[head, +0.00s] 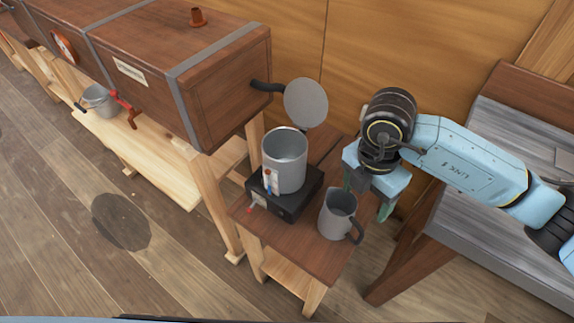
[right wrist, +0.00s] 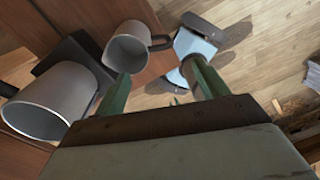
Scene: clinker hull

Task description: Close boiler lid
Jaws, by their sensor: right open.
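The boiler (head: 285,165) is a grey metal cylinder, open at the top, on a black base (head: 290,205) on a small wooden stand. A round grey lid (head: 306,103) stands raised, nearly upright, above the boiler's back rim. My right gripper (head: 366,197) is open and empty, to the right of the boiler and behind the jug, its green fingers pointing down. The boiler also shows at the left of the right wrist view (right wrist: 50,100), apart from the fingers. The lid does not show there. My left gripper is not in view.
A grey jug (head: 338,212) with a dark handle stands right of the boiler, close to my right gripper. A long wooden box (head: 225,85) with a black pipe (head: 266,86) is at the left. A grey-topped bench (head: 500,210) stands at the right; a wooden wall is behind.

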